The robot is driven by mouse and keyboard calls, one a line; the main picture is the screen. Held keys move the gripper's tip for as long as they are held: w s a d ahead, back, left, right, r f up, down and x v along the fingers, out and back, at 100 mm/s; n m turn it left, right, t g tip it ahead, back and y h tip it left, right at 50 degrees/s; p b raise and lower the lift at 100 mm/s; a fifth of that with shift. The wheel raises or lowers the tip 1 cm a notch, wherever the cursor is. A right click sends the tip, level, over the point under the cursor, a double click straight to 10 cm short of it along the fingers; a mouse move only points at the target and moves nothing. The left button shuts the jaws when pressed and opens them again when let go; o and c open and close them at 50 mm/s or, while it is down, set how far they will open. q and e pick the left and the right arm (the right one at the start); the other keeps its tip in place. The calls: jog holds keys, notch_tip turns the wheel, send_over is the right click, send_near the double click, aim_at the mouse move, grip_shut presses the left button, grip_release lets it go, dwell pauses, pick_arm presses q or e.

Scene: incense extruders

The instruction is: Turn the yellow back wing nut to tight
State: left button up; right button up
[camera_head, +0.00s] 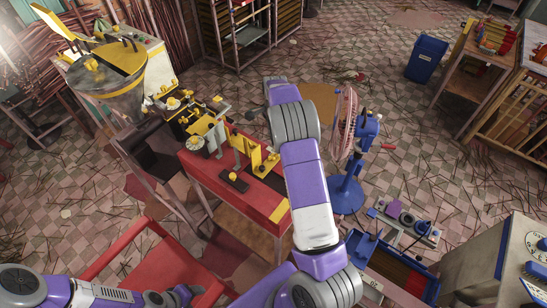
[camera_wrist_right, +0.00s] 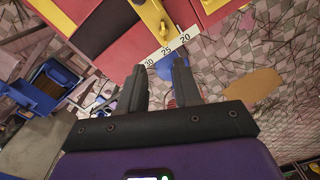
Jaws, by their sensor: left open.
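The extruder stand has several yellow parts, including a yellow bracket (camera_head: 256,155) and a yellow knob (camera_head: 195,142). They are small, and I cannot tell which is the back wing nut or how tight it is. My right gripper (camera_wrist_right: 160,75) is open and empty, apart from that fitting. In the head view my right arm reaches over the bench's right side, and its fingers cannot be made out. My left gripper (camera_head: 183,296) is open, low at the left, far from the yellow parts.
The red bench (camera_head: 205,175) carries the extruder parts. A numbered scale (camera_wrist_right: 166,50) runs along its edge. A red frame (camera_head: 115,250) lies near my left arm.

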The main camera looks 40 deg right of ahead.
jog(key=b, duration=0.4)
send_over(273, 155)
jog(key=f, duration=0.5)
jog(key=shift+w+f, duration=0.25)
jog(key=shift+f, duration=0.05)
jog(key=shift+s+f, duration=0.15)
jog(key=shift+s, duration=0.05)
jog(key=shift+s+f, duration=0.1)
pick_arm(q)
notch_tip(273, 155, down, 6)
jog(key=w, duration=0.1)
jog(key=shift+b, duration=0.35)
pick_arm(e)
notch_tip(273, 155, down, 7)
jog(key=shift+f, duration=0.2)
jog(key=shift+c, duration=0.3)
grip_shut()
